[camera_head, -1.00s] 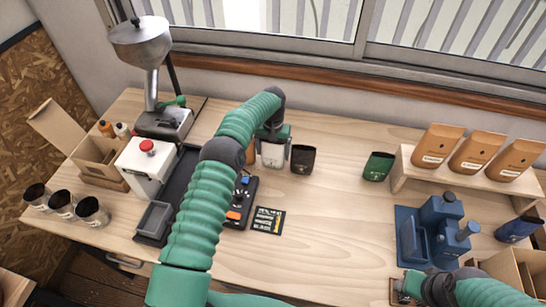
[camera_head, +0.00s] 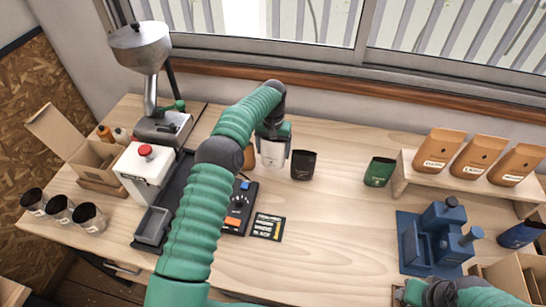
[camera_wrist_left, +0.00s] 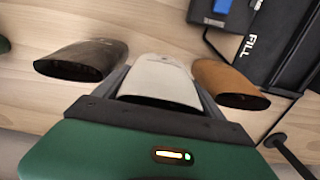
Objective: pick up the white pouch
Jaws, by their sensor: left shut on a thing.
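The white pouch (camera_head: 272,152) is between the fingers of my left gripper (camera_head: 273,160), near the back middle of the table. It also shows in the left wrist view (camera_wrist_left: 160,78), with its open dark mouth towards the gripper body. The left gripper is shut on it. I cannot tell whether the pouch is clear of the table. My right gripper (camera_head: 408,292) is at the lower right edge of the head view, and its fingers are too small and cut off to read.
A black pouch (camera_head: 303,166) stands just right of the white one; a brown pouch (camera_wrist_left: 228,80) is close on the other side. A green pouch (camera_head: 379,172) stands farther right, by a wooden shelf (camera_head: 402,178). A blue fixture (camera_head: 436,240) is at right. The middle front is clear.

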